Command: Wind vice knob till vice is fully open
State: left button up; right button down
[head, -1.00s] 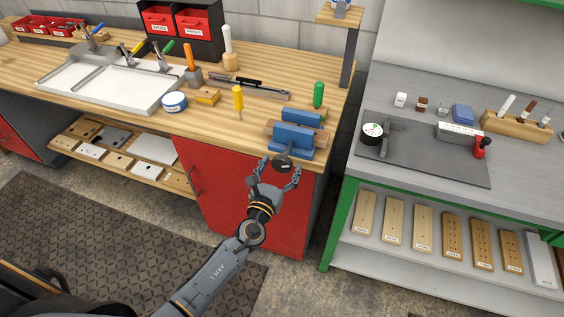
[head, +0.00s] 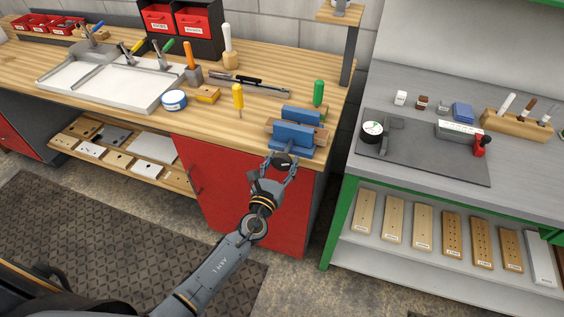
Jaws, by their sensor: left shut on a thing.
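The blue vice (head: 294,135) is fixed at the front right corner of the wooden workbench, with wooden jaw faces between its two blue jaws. A gap shows between the jaws. The dark round vice knob (head: 282,161) sticks out at the front of the vice, over the bench edge. My left gripper (head: 281,168) reaches up from below and is shut on the knob, one finger on each side. The screw behind the knob is mostly hidden. My right gripper is not in view.
A yellow screwdriver (head: 238,97) and a green-handled tool (head: 319,94) stand near the vice on the wooden bench (head: 215,122). The red cabinet door (head: 230,190) lies below. A grey bench (head: 410,185) with green legs stands at right, past a gap.

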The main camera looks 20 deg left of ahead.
pick_arm(q)
jog(key=shift+f+n+b, duration=0.15)
jog(key=shift+n+b, duration=0.5)
jog(key=shift+n, duration=0.55)
jog(key=n+b, duration=0.1)
jog(key=n, duration=0.2)
jog(key=shift+n+b, duration=0.3)
jog(key=shift+b, duration=0.05)
jog(key=n+b, duration=0.1)
jog(key=n, duration=0.1)
jog(key=shift+d+n, duration=0.1)
jog(key=shift+n, duration=0.2)
jog(key=shift+r+n+b, duration=0.2)
jog(key=shift+n+b, duration=0.25)
jog(key=shift+n, duration=1.55)
jog(key=o, duration=1.2)
